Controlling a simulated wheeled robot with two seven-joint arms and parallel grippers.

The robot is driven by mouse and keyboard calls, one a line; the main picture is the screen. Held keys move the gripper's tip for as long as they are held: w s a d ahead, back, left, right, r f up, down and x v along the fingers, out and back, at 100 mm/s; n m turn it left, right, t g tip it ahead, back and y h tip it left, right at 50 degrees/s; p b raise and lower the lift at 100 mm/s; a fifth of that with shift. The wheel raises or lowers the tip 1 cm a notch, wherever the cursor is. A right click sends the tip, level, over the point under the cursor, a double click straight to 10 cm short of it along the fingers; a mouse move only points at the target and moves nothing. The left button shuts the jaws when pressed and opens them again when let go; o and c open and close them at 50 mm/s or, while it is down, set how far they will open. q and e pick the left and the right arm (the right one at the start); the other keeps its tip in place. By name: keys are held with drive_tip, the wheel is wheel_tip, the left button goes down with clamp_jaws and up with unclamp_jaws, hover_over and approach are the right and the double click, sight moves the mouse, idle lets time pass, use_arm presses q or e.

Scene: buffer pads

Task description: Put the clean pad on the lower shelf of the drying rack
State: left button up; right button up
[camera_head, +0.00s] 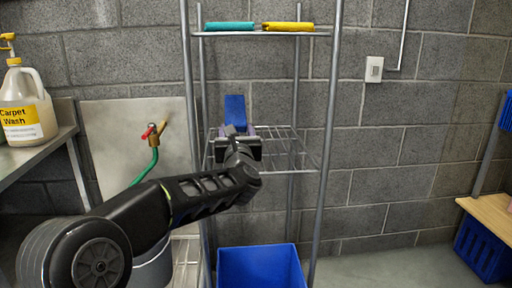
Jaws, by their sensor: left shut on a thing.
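A blue pad (235,110) stands upright in my left gripper (237,135), which is shut on its lower end. The gripper is in front of or over the lower wire shelf (290,160) of the drying rack (330,120); I cannot tell if the pad touches the shelf. The upper shelf (240,34) carries a teal pad (230,26) and a yellow pad (288,26). My left arm covers the left part of the lower shelf. My right gripper is not in view.
A blue bin (260,268) stands on the floor below the rack. A Carpet Wash jug (27,105) stands on the left table, near a red-handled tap (152,132) with a green hose. A grey bucket (153,268) is partly behind my arm. A wooden bench (490,212) is at right.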

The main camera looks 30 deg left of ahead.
use_arm(q)
drive_tip(key=shift+f+b, duration=0.75)
drive_tip(key=shift+f, duration=1.7)
drive_tip(key=shift+f+b, duration=0.65)
drive_tip(key=shift+f, duration=1.9)
drive_tip(key=shift+f+b, duration=0.15)
drive_tip(key=shift+b, duration=0.2)
drive_tip(key=o, duration=1.4)
